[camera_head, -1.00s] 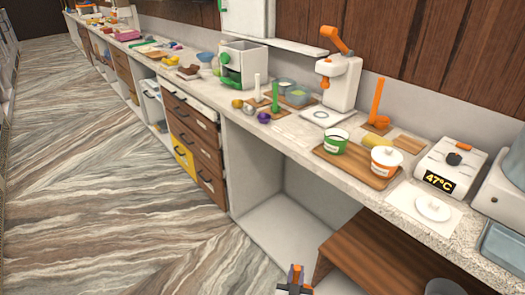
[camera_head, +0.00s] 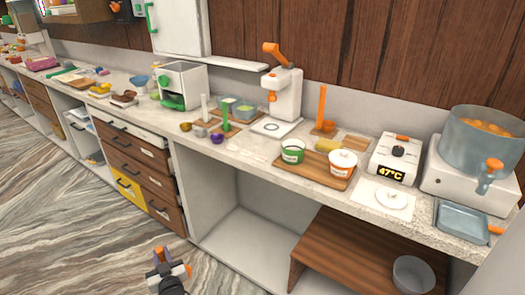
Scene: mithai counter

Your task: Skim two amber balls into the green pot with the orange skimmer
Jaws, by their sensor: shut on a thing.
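Amber balls (camera_head: 487,127) float in a large blue-grey pot (camera_head: 470,155) on a white burner at the right. A small green pot (camera_head: 292,152), white-rimmed and open, stands on a wooden board beside a white-and-orange pot (camera_head: 342,163). My gripper (camera_head: 167,258) is at the bottom, low in front of the counter, far from both pots. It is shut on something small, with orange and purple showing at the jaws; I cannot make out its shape. I cannot pick out the orange skimmer with certainty.
A blue-grey tray (camera_head: 463,222) lies in front of the burner, with an orange piece at its right. A white device reading 47°C (camera_head: 395,160) and a white round piece (camera_head: 394,201) are left of it. A wooden shelf (camera_head: 350,255) stands below the counter.

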